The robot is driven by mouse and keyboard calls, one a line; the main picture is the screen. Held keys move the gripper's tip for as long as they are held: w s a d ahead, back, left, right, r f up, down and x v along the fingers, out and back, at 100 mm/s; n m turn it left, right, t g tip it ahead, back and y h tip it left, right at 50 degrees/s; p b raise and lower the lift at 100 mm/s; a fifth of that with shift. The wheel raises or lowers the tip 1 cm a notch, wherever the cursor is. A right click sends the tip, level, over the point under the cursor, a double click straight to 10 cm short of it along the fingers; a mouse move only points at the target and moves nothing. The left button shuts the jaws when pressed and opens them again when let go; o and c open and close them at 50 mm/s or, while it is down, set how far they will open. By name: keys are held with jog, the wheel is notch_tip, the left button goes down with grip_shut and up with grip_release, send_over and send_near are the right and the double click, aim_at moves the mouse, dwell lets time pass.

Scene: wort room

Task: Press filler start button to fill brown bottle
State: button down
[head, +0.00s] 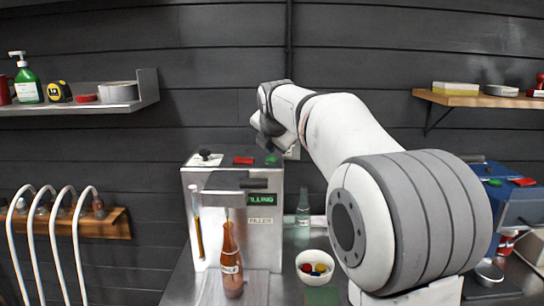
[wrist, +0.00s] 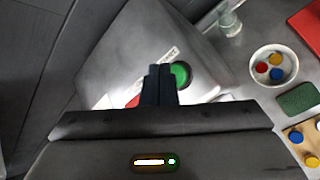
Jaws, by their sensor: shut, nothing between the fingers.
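The filler (head: 264,205) is a steel box with a small display (head: 261,199) showing green letters that read as "FILLING". On its top are a green button (head: 271,160), a red button (head: 243,160) and a black knob (head: 205,154). The brown bottle (head: 231,262) stands upright under the filler's spout. My gripper (head: 270,143) is shut and empty just above the green button. In the wrist view, my fingertips (wrist: 159,69) are beside the green button (wrist: 181,74) and hide part of the red one (wrist: 133,101). I cannot tell whether they touch the top.
A white bowl (head: 302,266) of coloured caps and a clear bottle (head: 303,207) stand right of the filler. A blue machine (head: 515,200) is at the far right. Shelves (head: 120,104) hang on the wall, and white curved pipes (head: 36,240) stand at left.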

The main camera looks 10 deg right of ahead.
aim_at(271, 160)
notch_tip(271, 160, up, 5)
jog(key=p, duration=0.4)
jog(key=shift+p, duration=0.3)
dwell(0.6)
jog(key=s+f+m+g, duration=0.2)
jog(key=s+f+m, duration=0.5)
jog(key=s, duration=0.5)
jog(key=s+f+m+g, duration=0.2)
jog(key=s+f+m, duration=0.5)
jog(key=s+m, duration=0.3)
jog(key=s+f+m+g+y, duration=0.1)
jog(key=s+f+m, duration=0.7)
jog(key=s, duration=0.8)
jog(key=shift+d+m+g, duration=0.3)
jog(key=shift+m+g, duration=0.1)
